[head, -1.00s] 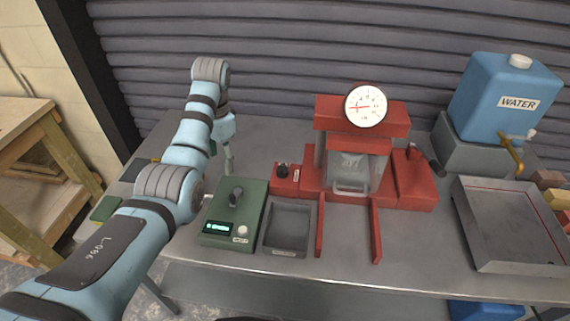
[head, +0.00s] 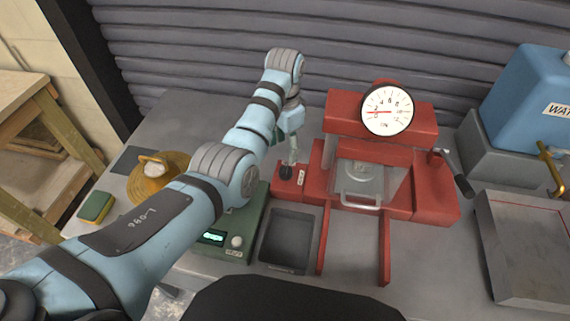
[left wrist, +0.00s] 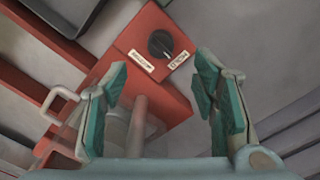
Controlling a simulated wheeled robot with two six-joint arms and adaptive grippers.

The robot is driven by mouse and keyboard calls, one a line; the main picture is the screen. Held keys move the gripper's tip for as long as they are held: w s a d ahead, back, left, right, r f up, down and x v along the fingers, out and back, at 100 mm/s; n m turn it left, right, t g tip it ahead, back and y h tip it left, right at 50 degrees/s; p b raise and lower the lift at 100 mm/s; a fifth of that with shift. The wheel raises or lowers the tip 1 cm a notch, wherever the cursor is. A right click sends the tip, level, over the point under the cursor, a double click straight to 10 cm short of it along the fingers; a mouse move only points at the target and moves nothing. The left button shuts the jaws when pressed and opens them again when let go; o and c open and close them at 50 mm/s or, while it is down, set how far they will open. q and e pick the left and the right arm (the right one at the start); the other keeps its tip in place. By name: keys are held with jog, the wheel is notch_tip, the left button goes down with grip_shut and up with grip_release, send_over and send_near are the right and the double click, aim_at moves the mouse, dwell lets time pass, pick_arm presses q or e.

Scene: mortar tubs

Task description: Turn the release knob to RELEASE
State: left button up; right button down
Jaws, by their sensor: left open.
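The black release knob (head: 285,173) sits on a small red block (head: 287,188) at the left of the red press (head: 375,170). In the left wrist view the knob (left wrist: 161,44) lies above and beyond the fingertips, with two white labels (left wrist: 141,61) below it, too small to read surely. The knob's pale mark appears to run toward the lower-right label. My left gripper (head: 292,155) is just above the knob in the head view. In the left wrist view my left gripper (left wrist: 162,85) is open and empty, its green pads wide apart. My right gripper is out of view.
The press carries a round dial gauge (head: 387,110) and a clear guard with a handle. A green scale (head: 225,240) and a dark tray (head: 287,240) stand in front. A blue water container (head: 530,95) and metal tray (head: 530,245) are at the right.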

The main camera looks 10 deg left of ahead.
aim_at(285, 168)
pick_arm(q)
jog(key=f, duration=0.3)
jog(key=f+b, duration=0.1)
jog(key=f, duration=0.1)
jog(key=shift+s+d+f, duration=0.1)
jog(key=shift+s+f, duration=0.05)
jog(key=shift+s, duration=0.1)
jog(key=f, duration=0.2)
jog(key=w+f+b, duration=0.1)
jog(key=shift+f, duration=0.7)
jog(key=shift+s+r, duration=0.15)
jog(key=c, duration=1.2)
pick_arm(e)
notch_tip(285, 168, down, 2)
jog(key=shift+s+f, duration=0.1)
